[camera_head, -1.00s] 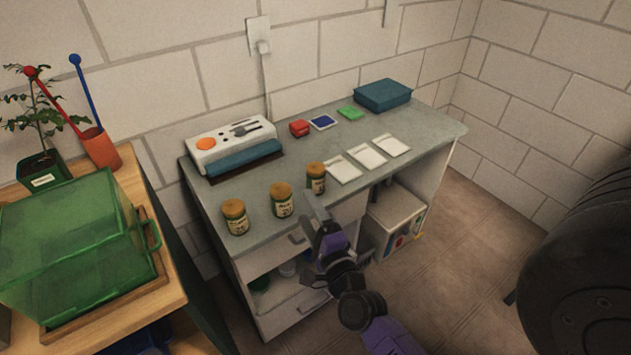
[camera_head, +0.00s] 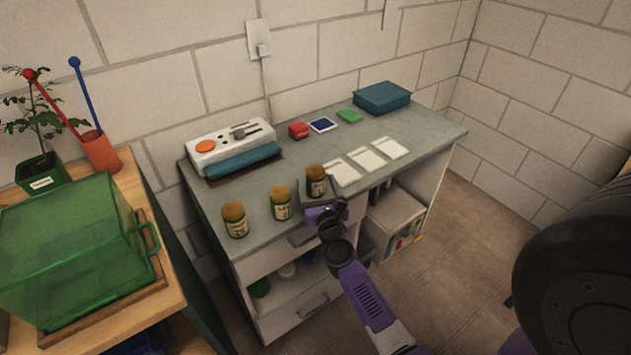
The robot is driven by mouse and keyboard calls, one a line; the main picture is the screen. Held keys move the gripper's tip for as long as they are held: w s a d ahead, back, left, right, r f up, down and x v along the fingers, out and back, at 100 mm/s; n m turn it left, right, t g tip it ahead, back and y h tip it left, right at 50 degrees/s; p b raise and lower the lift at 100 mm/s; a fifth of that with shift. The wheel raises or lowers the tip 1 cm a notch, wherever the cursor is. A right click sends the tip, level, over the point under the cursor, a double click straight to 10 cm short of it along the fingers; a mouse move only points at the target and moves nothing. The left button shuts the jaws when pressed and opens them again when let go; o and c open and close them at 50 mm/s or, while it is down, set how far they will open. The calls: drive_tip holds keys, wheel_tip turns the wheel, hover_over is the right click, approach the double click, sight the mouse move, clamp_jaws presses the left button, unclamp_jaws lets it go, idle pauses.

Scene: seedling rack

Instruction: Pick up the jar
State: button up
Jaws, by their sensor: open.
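Three small jars with brown lids and pale labels stand upright in a row along the front of the grey counter (camera_head: 400,128). They are the left jar (camera_head: 235,220), the middle jar (camera_head: 280,203) and the right jar (camera_head: 316,182). The task does not say which jar it means. My gripper (camera_head: 322,208) is at the counter's front edge, just in front of and below the right jar in the picture. It is open, and I see nothing held in it. Its fingertips are small and partly hidden by my wrist, and I cannot tell whether they touch the jar.
White packets (camera_head: 368,160) lie right of the jars. A wooden shelf with a green clear case (camera_head: 75,245) stands left.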

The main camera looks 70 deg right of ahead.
drive_tip(key=x, duration=0.4)
drive_tip(key=shift+w+d+r, duration=0.1)
drive_tip(key=shift+r, duration=0.05)
drive_tip(key=c, duration=1.5)
drive_tip(key=shift+r, duration=0.15)
drive_tip(key=shift+r+p, duration=8.25)
drive_tip(key=shift+r, duration=5.65)
